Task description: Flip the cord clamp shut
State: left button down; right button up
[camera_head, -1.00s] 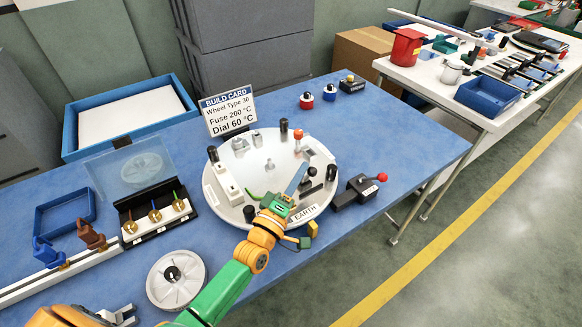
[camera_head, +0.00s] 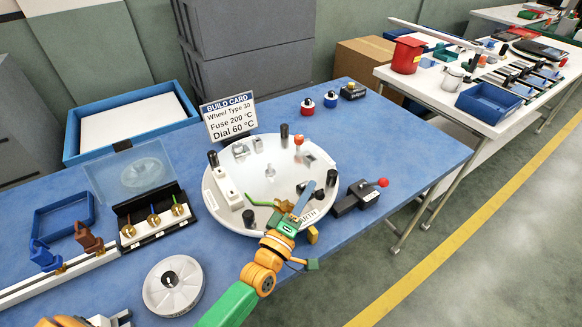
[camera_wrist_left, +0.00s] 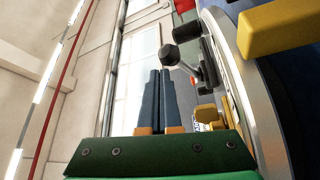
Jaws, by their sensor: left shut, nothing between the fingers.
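My left gripper (camera_head: 309,186) is over the near right part of a round white plate (camera_head: 232,213). In the left wrist view its two blue-grey fingers (camera_wrist_left: 158,73) lie together with nothing between them. I cannot make out the cord clamp for certain; small dark fittings stand around the fingertips, and the gripper covers part of that area. A green cord (camera_head: 258,203) lies on the plate just left of the gripper. A black post (camera_head: 331,178) stands just right of the fingertips. Whether the fingers touch any fitting cannot be told. My right gripper is not clearly seen.
A black lever box with a red knob (camera_head: 382,182) sits right of the plate. A yellow block (camera_head: 312,234) is at the plate's near edge. The build card (camera_head: 229,117) stands behind. A pale wheel (camera_head: 173,286) lies at the near left. Blue table surface is free at the right.

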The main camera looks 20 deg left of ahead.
pick_arm(q)
jog(key=shift+s+f, duration=0.1)
dwell(0.4)
jog(key=v, duration=0.7)
jog(key=shift+b, duration=0.45)
